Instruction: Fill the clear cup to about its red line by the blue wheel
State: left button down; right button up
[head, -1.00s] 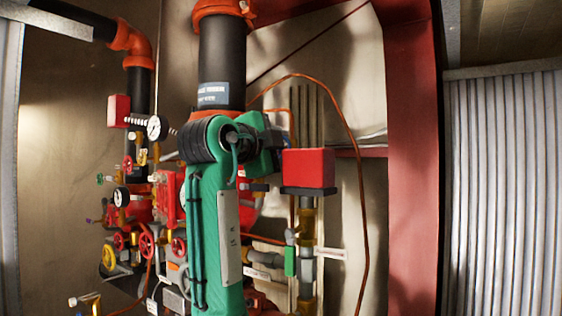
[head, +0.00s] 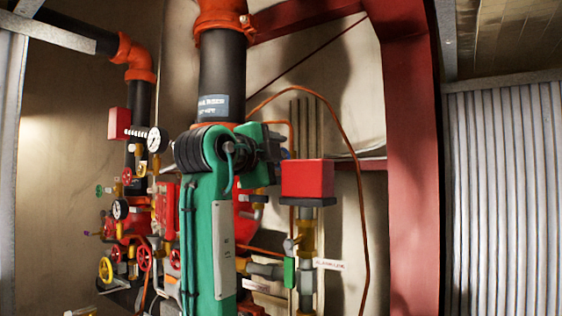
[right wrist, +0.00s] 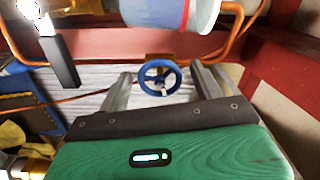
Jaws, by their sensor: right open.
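The blue wheel (right wrist: 160,77) shows in the right wrist view, upright and facing me, near the picture's middle. My right gripper (right wrist: 163,88) is open, with one grey finger on each side of the wheel. I cannot tell whether either finger touches it. A pale blue cylinder with a red band (right wrist: 158,12) lies across the top of that view. I cannot tell whether it is the clear cup. In the head view, my green arm hides part of the pipework, and neither the blue wheel nor a gripper can be made out. My left gripper is not in view.
A red box (head: 307,179) on a brass fitting stands right of my arm. Gauges (head: 157,140), red wheels and a yellow wheel (head: 105,270) crowd the left. A thin copper pipe (head: 358,190) curves down on the right, before a red steel column (head: 412,180).

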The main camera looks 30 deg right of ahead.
jog(key=b+v, duration=0.5)
jog(key=v, duration=0.8)
jog(key=shift+b, duration=0.35)
jog(key=shift+a+f, duration=0.1)
jog(key=shift+a, duration=0.05)
